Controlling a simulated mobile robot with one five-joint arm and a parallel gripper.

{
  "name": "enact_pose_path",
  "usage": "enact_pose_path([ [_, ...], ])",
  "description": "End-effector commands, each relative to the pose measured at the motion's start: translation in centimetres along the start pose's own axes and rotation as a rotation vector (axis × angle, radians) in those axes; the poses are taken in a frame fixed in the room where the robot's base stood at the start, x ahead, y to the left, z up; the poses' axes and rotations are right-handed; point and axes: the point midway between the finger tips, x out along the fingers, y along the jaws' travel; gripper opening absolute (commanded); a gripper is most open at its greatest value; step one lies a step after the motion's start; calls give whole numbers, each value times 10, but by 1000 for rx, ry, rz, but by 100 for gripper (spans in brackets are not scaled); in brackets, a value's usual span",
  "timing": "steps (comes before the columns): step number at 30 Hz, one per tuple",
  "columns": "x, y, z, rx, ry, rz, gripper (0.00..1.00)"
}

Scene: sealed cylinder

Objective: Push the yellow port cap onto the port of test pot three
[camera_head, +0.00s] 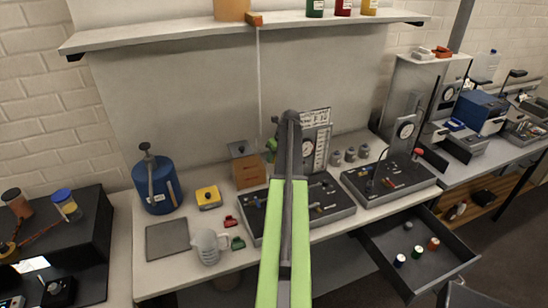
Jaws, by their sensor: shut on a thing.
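My arm, green and grey, rises through the middle of the view and bends over the bench. My gripper is hidden behind it, so its fingers and anything between them do not show. Three small grey pots (350,155) stand in a row at the back of the bench, right of my arm. They are too small to show a number or a port, and I cannot tell whether one is test pot three. I cannot make out a yellow port cap.
Black trays with small parts lie behind my arm (246,238) and to its right (350,211). A gauge stand (404,130) rises behind the right one. An open drawer (440,270) juts out front right.

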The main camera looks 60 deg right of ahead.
Motion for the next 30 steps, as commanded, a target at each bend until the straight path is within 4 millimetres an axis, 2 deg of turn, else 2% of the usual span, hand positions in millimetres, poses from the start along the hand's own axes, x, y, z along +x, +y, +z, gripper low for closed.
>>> enact_pose_path([
  [1, -20, 0, 8, 0, 0, 0, 0],
  [15, -112, 0, 46, 0, 0, 0, 0],
  [20, -122, 0, 51, 0, 0, 0, 0],
  [30, -120, 0, 50, 0, 0, 0, 0],
])
